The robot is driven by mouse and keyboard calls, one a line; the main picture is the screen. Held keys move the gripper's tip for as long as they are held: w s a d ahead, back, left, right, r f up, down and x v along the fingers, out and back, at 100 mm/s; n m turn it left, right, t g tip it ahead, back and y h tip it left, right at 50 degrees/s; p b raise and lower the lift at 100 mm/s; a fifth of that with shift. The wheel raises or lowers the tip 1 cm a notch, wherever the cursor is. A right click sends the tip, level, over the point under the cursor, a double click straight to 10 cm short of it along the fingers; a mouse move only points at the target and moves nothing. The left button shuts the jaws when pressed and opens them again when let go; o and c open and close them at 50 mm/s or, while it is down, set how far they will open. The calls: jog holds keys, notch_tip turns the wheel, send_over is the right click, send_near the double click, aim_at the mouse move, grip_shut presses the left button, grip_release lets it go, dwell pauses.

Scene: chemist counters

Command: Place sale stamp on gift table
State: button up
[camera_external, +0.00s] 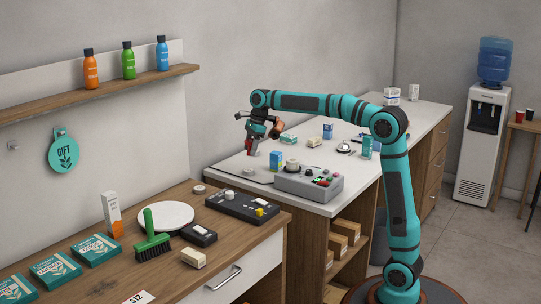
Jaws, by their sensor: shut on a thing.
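My gripper (256,133) hangs above the near left part of the white counter (229,167). It is shut on a small red and dark thing (250,147), which looks like the sale stamp; it is too small to read any mark. The held thing appears above the counter top, apart from the boxes. The gift table appears to be the wooden counter (175,262) at the lower left, below a round teal GIFT sign (63,150). My gripper is to the right of and beyond it.
On the wooden counter are a white round plate (166,216), a green brush (152,238), a black device (242,207), teal boxes (96,250) and an orange-white box (112,214). A grey control box (309,183) and blue carton (276,161) stand near my gripper. A bottle shelf (110,88) juts from the wall.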

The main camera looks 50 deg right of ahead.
jog(key=w+a+n, duration=0.1)
jog(key=a+n, duration=0.2)
jog(key=a, duration=1.7)
jog(key=n+g, duration=0.3)
jog(key=n, duration=0.5)
send_over(170, 280)
notch_tip(170, 280, down, 3)
jog(key=shift+w+d+f, duration=0.1)
jog(key=shift+d+f, duration=0.05)
jog(key=shift+f, duration=1.5)
jog(key=shift+s+d+f, duration=0.1)
jog(key=shift+d+f, duration=0.05)
jog(key=shift+f, duration=1.45)
jog(key=shift+w+d+f, duration=0.1)
jog(key=shift+d+f, duration=0.05)
jog(key=shift+f, duration=1.5)
jog(key=shift+f, duration=0.15)
jog(key=o, duration=1)
